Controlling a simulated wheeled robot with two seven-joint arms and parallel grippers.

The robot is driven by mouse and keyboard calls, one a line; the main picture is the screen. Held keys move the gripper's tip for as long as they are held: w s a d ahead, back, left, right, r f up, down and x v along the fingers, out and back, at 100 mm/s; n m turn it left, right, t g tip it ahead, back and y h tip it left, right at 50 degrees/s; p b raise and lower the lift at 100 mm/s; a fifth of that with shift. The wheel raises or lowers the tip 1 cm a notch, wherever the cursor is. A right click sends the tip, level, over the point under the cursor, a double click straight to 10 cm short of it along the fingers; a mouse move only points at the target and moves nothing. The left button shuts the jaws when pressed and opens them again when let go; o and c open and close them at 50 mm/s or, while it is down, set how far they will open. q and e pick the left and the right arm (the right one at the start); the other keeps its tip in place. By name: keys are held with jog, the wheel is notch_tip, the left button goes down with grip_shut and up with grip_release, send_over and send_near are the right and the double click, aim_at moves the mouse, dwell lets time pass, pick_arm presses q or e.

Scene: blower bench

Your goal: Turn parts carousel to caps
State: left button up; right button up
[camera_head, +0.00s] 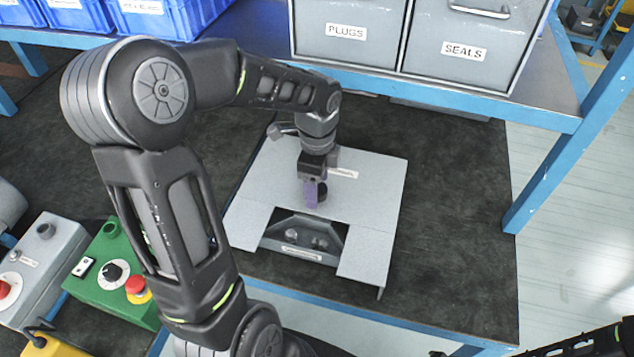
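The parts carousel's grey cover plate (375,190) lies on the dark bench mat, with a cut-out at its near side. Through the cut-out a grey carousel compartment (285,242) shows, holding a few small dark parts. Its front label is too small to read. My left gripper (315,192) points down over the middle of the plate. Its purple fingers are at a small dark knob (323,193). I cannot tell whether they are closed on it. The rest of the carousel is hidden under the plate. My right gripper is not in view.
Grey bins labelled PLUGS (346,60) and SEALS (462,80) stand on the blue-framed shelf behind. Blue bins (150,25) are at the back left. A green control box (105,285) and a grey box (45,270) with buttons stand at left. The mat right of the plate is clear.

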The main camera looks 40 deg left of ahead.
pick_arm(q)
grip_shut()
dwell(0.6)
